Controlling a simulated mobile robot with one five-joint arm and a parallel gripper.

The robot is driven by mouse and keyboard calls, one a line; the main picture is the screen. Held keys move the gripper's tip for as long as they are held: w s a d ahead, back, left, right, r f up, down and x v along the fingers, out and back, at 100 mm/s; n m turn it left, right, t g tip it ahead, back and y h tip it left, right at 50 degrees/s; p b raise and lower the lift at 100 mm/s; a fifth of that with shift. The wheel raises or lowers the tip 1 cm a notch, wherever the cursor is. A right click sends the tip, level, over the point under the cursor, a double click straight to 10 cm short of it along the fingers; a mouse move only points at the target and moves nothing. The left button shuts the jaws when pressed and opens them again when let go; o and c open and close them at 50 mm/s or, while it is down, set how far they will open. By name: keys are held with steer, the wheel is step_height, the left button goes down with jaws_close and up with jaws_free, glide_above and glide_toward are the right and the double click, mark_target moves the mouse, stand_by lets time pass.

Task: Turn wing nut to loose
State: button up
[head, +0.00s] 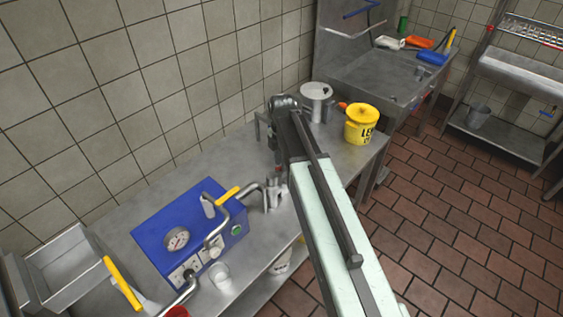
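A blue machine box (176,235) with a round gauge (176,238) stands on the steel table. A bent metal pipe leads from it to a small upright metal fitting (272,192). I cannot make out a wing nut for certain at this size. My arm reaches over the table from the lower right. Its end, with my gripper (271,158), hangs down behind the arm link, above the table and close to the upper side of the fitting in the picture. The fingers are small and dark, partly hidden by my arm, and whether they touch anything is unclear.
A clear cup (220,274) is by the box. A steel hopper (68,264) is at left. Tiled wall borders the table; red floor is open at right.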

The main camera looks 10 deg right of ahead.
step_height(320, 180, up, 8)
steer(key=p, duration=0.8)
steer(key=shift+f, duration=0.1)
steer(key=shift+f, duration=0.15)
steer(key=s+f+m+b, duration=0.2)
steer(key=s+m, duration=1.1)
steer(key=m, duration=0.9)
steer(key=shift+s+d+b, duration=0.35)
steer(key=shift+s+d, duration=0.05)
steer(key=shift+f, duration=0.1)
